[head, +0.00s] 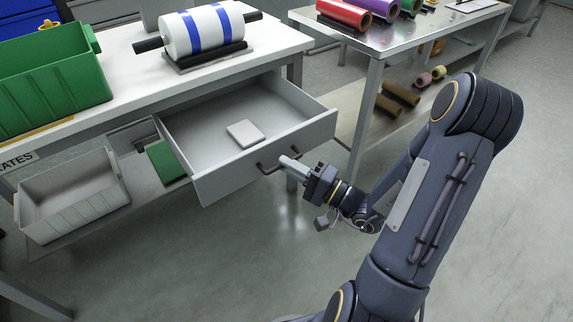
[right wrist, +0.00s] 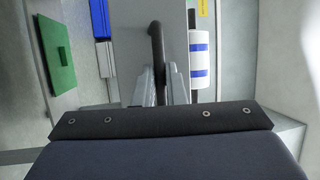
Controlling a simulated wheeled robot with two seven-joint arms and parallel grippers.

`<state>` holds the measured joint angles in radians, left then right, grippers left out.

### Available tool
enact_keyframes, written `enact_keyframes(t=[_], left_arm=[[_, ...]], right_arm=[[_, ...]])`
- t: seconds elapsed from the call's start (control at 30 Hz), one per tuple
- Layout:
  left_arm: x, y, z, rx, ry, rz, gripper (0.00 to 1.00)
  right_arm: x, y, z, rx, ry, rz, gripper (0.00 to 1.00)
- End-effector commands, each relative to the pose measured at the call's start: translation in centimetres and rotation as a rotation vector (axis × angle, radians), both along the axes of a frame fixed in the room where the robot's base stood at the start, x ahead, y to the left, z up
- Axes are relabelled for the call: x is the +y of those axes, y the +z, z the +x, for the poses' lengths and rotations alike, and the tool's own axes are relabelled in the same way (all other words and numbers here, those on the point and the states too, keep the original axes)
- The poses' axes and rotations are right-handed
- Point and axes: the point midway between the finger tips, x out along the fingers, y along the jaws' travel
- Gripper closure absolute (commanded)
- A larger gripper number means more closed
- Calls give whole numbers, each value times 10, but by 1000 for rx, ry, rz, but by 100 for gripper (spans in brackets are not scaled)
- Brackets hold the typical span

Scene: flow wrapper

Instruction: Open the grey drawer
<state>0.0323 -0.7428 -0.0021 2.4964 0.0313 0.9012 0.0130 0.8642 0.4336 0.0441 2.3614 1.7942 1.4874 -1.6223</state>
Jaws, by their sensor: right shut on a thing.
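The grey drawer (head: 215,187) is pulled out from under the white table in the head view. Its inside shows, with a small light grey block (head: 245,133) lying on its floor. A dark bar handle (head: 269,168) is on its front. My right gripper (head: 287,160) is at the right end of this handle, shut on it. In the right wrist view the dark handle (right wrist: 156,50) runs down between the two fingers (right wrist: 162,88), with the drawer front (right wrist: 125,70) behind. My left gripper is not in view.
A white roll with blue bands (head: 203,30) and a green bin (head: 50,80) stand on the table (head: 130,50). A grey bin (head: 75,195) and a green slab (head: 166,163) are on the lower shelf. Another table (head: 400,45) with coloured rolls stands right. The floor in front is clear.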

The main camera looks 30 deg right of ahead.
Motion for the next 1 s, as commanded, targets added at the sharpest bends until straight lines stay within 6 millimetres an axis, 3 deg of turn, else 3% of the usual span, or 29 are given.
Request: enact_keyframes(t=[0.47,0.5,0.63,1.0], left_arm=[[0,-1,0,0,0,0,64],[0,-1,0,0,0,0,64],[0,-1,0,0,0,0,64],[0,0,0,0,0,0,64]], right_arm=[[0,0,-3,2,2,0,100],[0,0,-3,2,2,0,84],[0,0,-3,1,1,0,67],[-4,-2,-8,3,-3,-1,67]])
